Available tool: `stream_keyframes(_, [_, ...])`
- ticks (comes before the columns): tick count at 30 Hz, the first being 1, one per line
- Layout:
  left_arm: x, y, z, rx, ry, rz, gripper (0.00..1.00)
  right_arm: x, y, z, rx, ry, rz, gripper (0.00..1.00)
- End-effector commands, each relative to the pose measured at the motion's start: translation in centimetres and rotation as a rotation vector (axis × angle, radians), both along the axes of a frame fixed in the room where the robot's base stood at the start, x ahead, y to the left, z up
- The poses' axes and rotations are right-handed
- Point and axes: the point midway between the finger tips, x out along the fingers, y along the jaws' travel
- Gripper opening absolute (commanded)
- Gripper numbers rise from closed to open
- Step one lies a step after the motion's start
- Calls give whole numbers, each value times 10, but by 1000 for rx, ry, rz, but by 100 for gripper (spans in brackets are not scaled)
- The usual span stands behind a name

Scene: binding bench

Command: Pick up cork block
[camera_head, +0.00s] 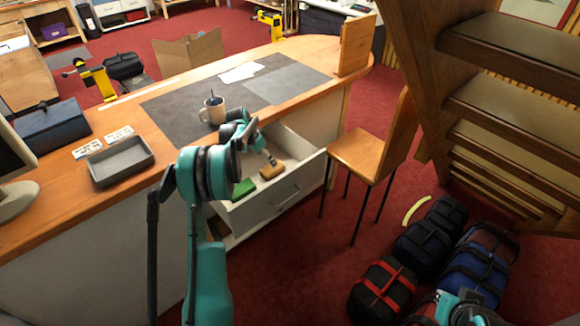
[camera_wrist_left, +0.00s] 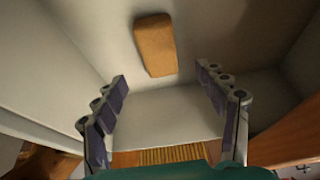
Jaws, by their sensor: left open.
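The cork block (camera_head: 271,173), a tan-brown rounded rectangle, lies in the open white drawer (camera_head: 292,197) of the desk. In the left wrist view the cork block (camera_wrist_left: 155,45) lies on the drawer floor beyond the fingertips. My left gripper (camera_head: 269,157) is over the drawer, just above and behind the block in the head view. In the wrist view my left gripper (camera_wrist_left: 162,78) is open, with nothing between its fingers, and apart from the block. Teal parts of my right arm show at the bottom right edge of the head view; its gripper does not show.
A green block (camera_head: 243,188) lies in the drawer left of the cork block. On the desk are a mug (camera_head: 213,110), a grey tray (camera_head: 120,162) and a dark blue box (camera_head: 52,125). A wooden chair (camera_head: 366,155) stands right of the drawer. Several bags (camera_head: 381,290) lie on the floor.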

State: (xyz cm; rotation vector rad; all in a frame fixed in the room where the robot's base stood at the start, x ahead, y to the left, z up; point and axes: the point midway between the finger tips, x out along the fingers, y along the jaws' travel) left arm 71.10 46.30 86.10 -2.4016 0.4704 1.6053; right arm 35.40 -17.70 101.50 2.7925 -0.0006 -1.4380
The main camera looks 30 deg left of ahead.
Motion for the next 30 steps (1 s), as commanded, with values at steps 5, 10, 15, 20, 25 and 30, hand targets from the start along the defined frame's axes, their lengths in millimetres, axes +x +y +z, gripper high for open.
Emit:
stream_keyframes(5, [5,4,-18,-2,2,-7,72,0,0,-3,0,0,0,0])
stream_keyframes(10, [11,1,-35,-1,1,-7,72,0,0,-10,0,0,0,0])
stream_keyframes(15, [15,-2,-55,-2,1,-6,72,0,0,-22,0,0,0,0])
stream_keyframes(20, [23,-6,-78,-2,1,-6,72,0,0,-32,0,0,0,0])
stream_keyframes(25, [25,-7,-81,-2,1,-5,72,0,0,-32,0,0,0,0])
stream_keyframes(30, [25,-7,-80,-2,1,-5,72,0,0,-32,0,0,0,0])
